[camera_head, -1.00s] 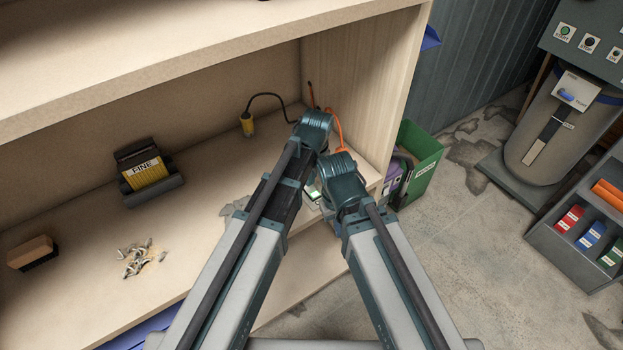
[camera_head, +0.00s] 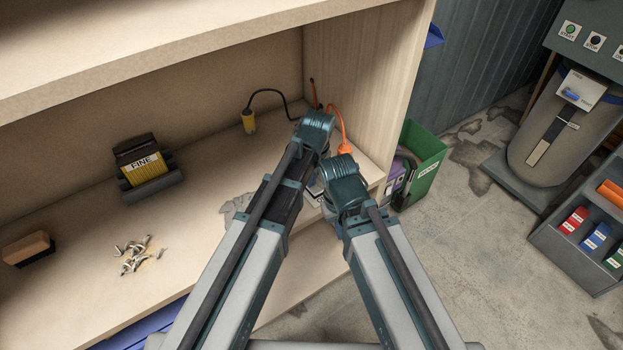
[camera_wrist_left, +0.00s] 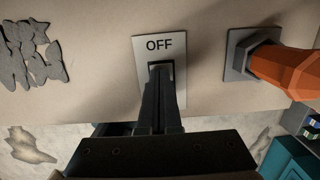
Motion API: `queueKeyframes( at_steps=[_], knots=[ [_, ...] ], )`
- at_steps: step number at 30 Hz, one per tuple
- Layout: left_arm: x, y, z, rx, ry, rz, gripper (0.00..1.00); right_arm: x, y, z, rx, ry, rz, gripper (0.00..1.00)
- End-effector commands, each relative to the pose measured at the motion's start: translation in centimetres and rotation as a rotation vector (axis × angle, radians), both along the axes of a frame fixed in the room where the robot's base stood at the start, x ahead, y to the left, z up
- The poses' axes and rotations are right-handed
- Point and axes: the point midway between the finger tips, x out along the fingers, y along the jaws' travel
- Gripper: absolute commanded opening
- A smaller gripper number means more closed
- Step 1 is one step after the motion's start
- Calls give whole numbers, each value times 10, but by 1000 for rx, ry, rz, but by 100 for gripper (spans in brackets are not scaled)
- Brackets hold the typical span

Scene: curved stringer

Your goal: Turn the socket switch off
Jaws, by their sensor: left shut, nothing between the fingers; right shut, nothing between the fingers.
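A pale switch plate marked OFF (camera_wrist_left: 159,45) fills the top middle of the left wrist view. A dark rocker opening sits under the lettering, mostly hidden by my fingers. My left gripper (camera_wrist_left: 160,73) is shut and empty, its tips right over the rocker; I cannot tell whether they touch it. An orange plug (camera_wrist_left: 287,66) sits in a grey socket to the right of the plate. In the head view my left wrist hides the switch. My right gripper (camera_head: 330,192) is shut, low beside the left arm, its fingers mostly hidden by the wrist.
A FINE box (camera_head: 144,166), a brush (camera_head: 28,249) and scattered bits (camera_head: 132,255) are left on the shelf. A green bin (camera_head: 424,165) stands right.

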Motion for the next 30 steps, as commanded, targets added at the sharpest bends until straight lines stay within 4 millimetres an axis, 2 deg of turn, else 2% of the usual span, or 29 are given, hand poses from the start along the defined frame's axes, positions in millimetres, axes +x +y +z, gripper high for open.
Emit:
queueKeyframes(
  at_steps=[14,22,27,30],
  knots=[
    [-14,-10,3,-2,5,0,0,0,0,3,0,0,0,0],
    [-12,-9,2,-2,3,0,0,0,0,2,0,0,0,0],
    [1,0,-2,-1,3,2,0,0,0,-2,0,0,0,0],
    [-3,-1,20,-2,3,-1,0,0,0,20,0,0,0,0]
  ],
)
